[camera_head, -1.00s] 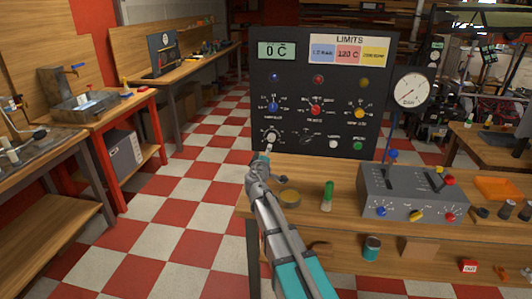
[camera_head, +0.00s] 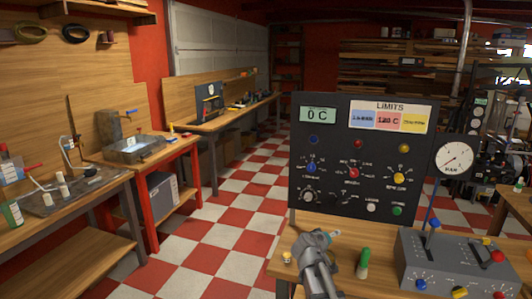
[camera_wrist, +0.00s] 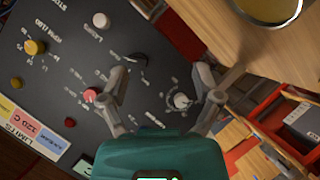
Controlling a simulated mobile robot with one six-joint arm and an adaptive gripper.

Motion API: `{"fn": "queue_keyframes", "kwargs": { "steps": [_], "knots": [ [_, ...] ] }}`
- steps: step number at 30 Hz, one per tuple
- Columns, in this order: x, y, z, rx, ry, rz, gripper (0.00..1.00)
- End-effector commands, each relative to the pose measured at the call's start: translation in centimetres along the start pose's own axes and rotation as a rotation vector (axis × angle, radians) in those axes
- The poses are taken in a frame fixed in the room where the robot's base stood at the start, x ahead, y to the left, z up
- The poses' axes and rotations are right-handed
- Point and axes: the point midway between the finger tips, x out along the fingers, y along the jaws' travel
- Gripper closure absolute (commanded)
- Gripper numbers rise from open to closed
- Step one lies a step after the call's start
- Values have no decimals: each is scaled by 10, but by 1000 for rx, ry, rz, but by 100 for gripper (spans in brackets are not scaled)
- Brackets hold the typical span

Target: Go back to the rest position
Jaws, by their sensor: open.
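My gripper (camera_head: 330,238) shows low in the head view, in front of the lower left part of the dark control panel (camera_head: 345,140) and above the bench top. In the wrist view my gripper (camera_wrist: 162,80) has its two fingers spread apart with nothing between them. Behind the fingers the panel (camera_wrist: 75,60) appears rotated, with a grey knob (camera_wrist: 181,101), a red knob (camera_wrist: 91,95) and a white button (camera_wrist: 101,20). The panel display (camera_head: 318,115) reads 0 C.
A green-topped cylinder (camera_head: 363,262) stands on the bench to the right of my gripper. A grey lever box (camera_head: 445,265) sits further right, below a round gauge (camera_head: 454,158). The checkered floor (camera_head: 215,230) to the left is open.

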Motion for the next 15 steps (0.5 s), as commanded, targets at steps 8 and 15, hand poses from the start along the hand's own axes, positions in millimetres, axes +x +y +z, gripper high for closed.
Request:
{"fn": "queue_keyframes", "kwargs": {
  "steps": [8,15],
  "knots": [
    [-42,3,76,119,-329,-206,18],
    [-99,-9,126,177,-583,-453,18]
  ]
}}
